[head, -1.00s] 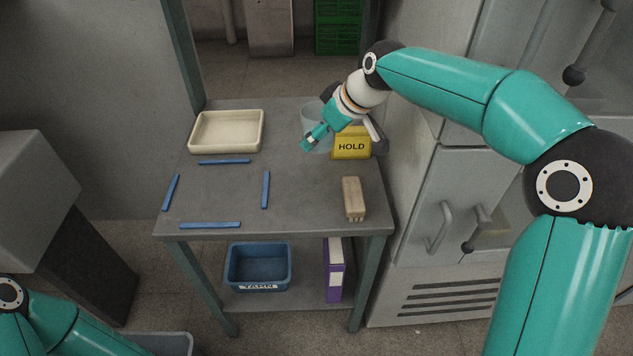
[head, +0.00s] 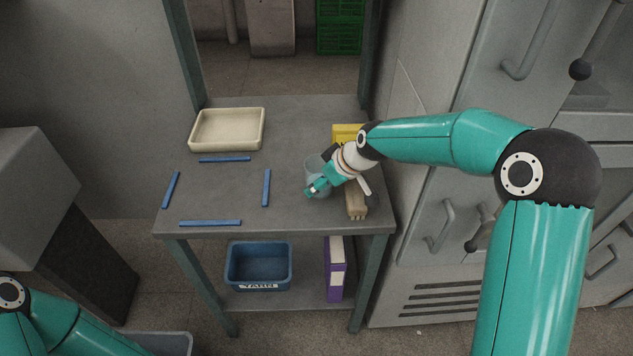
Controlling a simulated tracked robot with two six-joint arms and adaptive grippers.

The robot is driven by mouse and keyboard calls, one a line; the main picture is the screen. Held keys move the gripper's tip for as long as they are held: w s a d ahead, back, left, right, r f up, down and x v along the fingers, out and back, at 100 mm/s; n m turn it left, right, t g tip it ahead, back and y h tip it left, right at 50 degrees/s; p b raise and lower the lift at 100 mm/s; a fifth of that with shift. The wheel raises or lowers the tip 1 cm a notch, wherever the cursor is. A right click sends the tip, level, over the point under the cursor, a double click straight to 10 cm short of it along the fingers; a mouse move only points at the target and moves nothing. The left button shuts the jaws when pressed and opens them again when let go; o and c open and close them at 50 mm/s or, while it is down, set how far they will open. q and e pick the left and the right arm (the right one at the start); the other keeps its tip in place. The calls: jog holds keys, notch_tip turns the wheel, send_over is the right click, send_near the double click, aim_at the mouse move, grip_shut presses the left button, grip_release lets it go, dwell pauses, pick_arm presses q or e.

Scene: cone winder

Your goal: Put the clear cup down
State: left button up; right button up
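The clear cup (head: 312,165) is see-through and shows on the right half of the grey table (head: 225,221), to the right of the blue strips. My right gripper (head: 315,189) is at the cup and shut on it, covering part of it. The cup looks upright; I cannot tell whether its base touches the tabletop. My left gripper is out of view; only part of my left arm shows at the bottom left.
Several blue strips (head: 266,188) outline a clear area on the table's left half. A cream tray (head: 227,145) lies behind it.

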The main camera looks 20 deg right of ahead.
jog(key=o, duration=1.3)
jog(key=shift+c, duration=0.2)
jog(key=shift+r, duration=0.1)
jog(key=v, duration=0.7)
jog(key=shift+s+r, duration=0.15)
jog(key=shift+s, duration=0.05)
